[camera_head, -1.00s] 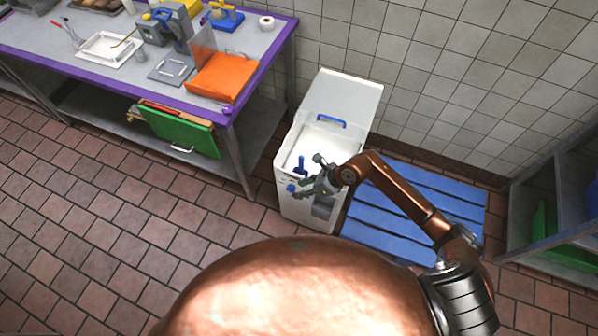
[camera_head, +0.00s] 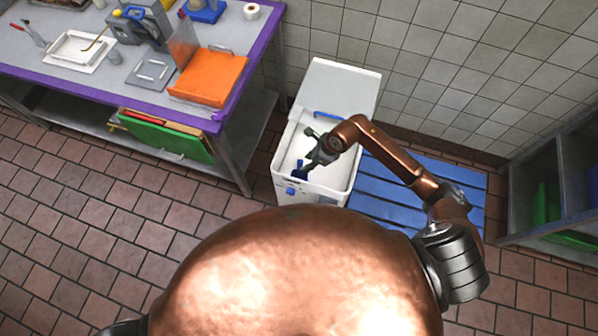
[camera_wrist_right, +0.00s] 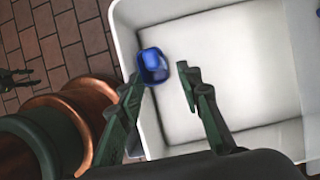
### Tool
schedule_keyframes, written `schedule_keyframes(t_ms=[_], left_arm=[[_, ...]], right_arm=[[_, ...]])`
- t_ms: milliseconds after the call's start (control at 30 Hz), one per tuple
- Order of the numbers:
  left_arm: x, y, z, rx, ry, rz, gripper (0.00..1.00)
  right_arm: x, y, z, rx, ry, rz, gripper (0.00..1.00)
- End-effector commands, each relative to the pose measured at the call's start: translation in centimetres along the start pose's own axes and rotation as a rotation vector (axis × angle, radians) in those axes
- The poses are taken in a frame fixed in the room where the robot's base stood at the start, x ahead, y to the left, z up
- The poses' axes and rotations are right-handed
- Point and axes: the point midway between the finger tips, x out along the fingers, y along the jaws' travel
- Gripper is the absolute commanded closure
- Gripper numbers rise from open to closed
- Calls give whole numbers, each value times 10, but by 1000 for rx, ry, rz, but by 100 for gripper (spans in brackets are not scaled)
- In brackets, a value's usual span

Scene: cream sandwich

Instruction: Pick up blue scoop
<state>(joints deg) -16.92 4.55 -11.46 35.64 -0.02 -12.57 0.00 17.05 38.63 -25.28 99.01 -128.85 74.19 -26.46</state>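The blue scoop (camera_head: 300,168) stands in the white bin (camera_head: 354,145), near its front left part. My right gripper (camera_head: 309,148) is over the bin, close beside the scoop. In the right wrist view my right gripper (camera_wrist_right: 159,74) is open, and the scoop's blue top (camera_wrist_right: 152,65) shows between the fingertips, nearer the left finger. I cannot tell whether that finger touches it. The rest of the scoop is hidden there. A small dark shape at the wrist view's left edge looks like my left gripper (camera_wrist_right: 18,78), too small to read.
The bin's lid (camera_head: 338,85) is tipped back against the tiled wall. A blue slatted pallet (camera_head: 405,205) lies right of the bin. A purple-edged worktable (camera_head: 222,118) with an orange board (camera_head: 208,75) stands to the left. A grey shelf (camera_head: 532,210) stands at right.

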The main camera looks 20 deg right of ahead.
Motion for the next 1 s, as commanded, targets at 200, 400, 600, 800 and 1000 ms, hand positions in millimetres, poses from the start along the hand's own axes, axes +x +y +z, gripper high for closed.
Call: schedule_keyframes(t_ms=[200, 400, 600, 800, 1000], left_arm=[[0, 2, 24, -5, -31, 1, 60], [2, 1, 15, -3, -19, 1, 60], [3, -1, -4, 1, 5, -1, 60], [3, -1, -4, 1, 5, -1, 60], [2, 0, 6, -1, -7, 0, 60]], right_arm=[[27, 4, 7, -3, -3, 4, 67], [54, 3, 8, -2, -2, 2, 67], [58, 2, 7, -3, -2, -2, 67], [58, 2, 6, -2, -1, -1, 74], [58, 2, 6, -2, -1, -1, 87]])
